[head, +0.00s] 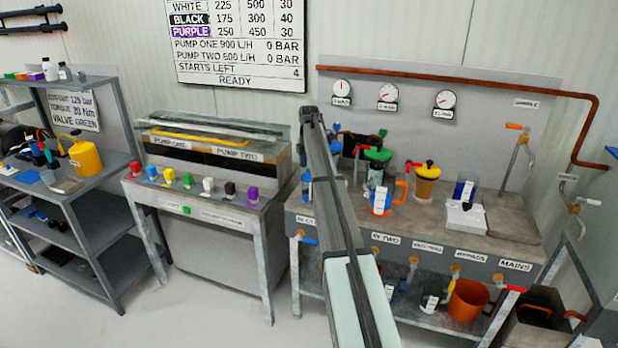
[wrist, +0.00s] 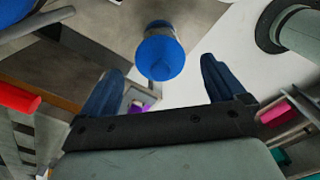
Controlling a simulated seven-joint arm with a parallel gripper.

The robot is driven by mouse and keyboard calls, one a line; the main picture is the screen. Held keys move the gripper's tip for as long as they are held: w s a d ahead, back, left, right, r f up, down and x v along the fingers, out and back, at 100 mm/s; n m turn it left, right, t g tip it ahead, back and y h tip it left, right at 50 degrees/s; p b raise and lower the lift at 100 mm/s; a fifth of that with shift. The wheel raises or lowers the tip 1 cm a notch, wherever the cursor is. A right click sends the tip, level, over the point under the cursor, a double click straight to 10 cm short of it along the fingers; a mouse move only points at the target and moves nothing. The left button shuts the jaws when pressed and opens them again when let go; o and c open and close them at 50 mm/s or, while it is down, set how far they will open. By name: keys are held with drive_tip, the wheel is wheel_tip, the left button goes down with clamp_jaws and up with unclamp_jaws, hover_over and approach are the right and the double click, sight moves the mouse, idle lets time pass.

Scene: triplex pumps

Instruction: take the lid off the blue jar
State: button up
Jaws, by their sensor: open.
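In the wrist view a jar with a round blue lid (wrist: 160,58) shows ahead of my gripper (wrist: 161,66). My two dark blue fingers are spread wide, one on each side of the lid in the picture, with clear gaps and no visible contact. In the head view my arm crosses the middle and hides part of the bench; my fingers cannot be made out surely. A blue object (head: 306,187) shows just left of my arm; I cannot tell whether it is the same jar.
The right bench (head: 515,252) holds a green-topped vessel (head: 377,165), an orange-handled jug (head: 381,198), a yellow-lidded cup (head: 426,182) and a blue labelled container (head: 464,189) near a white box (head: 464,216). A pump console (head: 205,210) with several coloured knobs stands left.

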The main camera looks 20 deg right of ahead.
drive_tip(key=shift+f, duration=0.9)
drive_tip(key=shift+c, duration=0.4)
drive_tip(key=c, duration=1)
drive_tip(key=shift+r, duration=0.15)
